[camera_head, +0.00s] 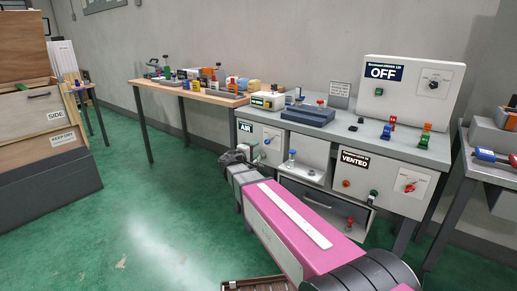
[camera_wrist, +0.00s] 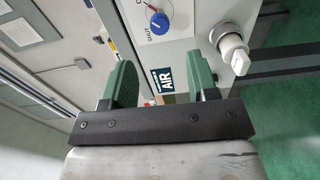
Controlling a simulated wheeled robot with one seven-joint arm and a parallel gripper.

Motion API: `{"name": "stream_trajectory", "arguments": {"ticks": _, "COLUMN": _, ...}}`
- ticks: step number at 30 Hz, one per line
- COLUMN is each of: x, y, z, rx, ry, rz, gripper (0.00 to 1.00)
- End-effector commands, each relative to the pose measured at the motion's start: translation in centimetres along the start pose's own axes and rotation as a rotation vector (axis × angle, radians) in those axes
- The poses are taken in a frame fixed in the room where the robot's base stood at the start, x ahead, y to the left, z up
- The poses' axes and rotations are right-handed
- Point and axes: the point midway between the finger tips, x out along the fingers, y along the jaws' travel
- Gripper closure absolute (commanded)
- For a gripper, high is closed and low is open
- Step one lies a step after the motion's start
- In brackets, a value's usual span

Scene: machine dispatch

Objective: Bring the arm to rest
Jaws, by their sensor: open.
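My arm reaches out over the green floor toward the grey machine bench (camera_head: 340,140). My gripper (camera_head: 236,156) is at the bench's left end, close to the panel labelled AIR (camera_head: 266,135). In the wrist view my gripper (camera_wrist: 165,78) has its two green fingers spread apart. Nothing shows between them except the panel behind, with its AIR label (camera_wrist: 163,80). A blue knob (camera_wrist: 159,22) is above the gap and a white knob (camera_wrist: 236,56) is to the right. I cannot tell whether a finger touches the panel.
A wooden table (camera_head: 190,92) with several small items stands at the back left. An open drawer (camera_head: 322,208) sits under the bench near my arm. A brown crate (camera_head: 255,285) is on the floor. The left floor is clear.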

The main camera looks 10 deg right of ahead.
Motion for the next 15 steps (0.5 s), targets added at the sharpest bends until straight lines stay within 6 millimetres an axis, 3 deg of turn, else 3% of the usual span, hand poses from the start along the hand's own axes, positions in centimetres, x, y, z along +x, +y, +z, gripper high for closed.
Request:
{"name": "stream_trajectory", "arguments": {"ticks": 11, "x": -0.3, "y": 0.0, "z": 0.0, "rx": 0.000, "ry": -0.001, "rz": -0.001, "gripper": 0.46}}
{"name": "stream_trajectory", "arguments": {"ticks": 15, "x": -0.1, "y": -0.9, "z": 1.2, "rx": 0.013, "ry": -0.023, "rz": -0.043, "gripper": 0.46}}
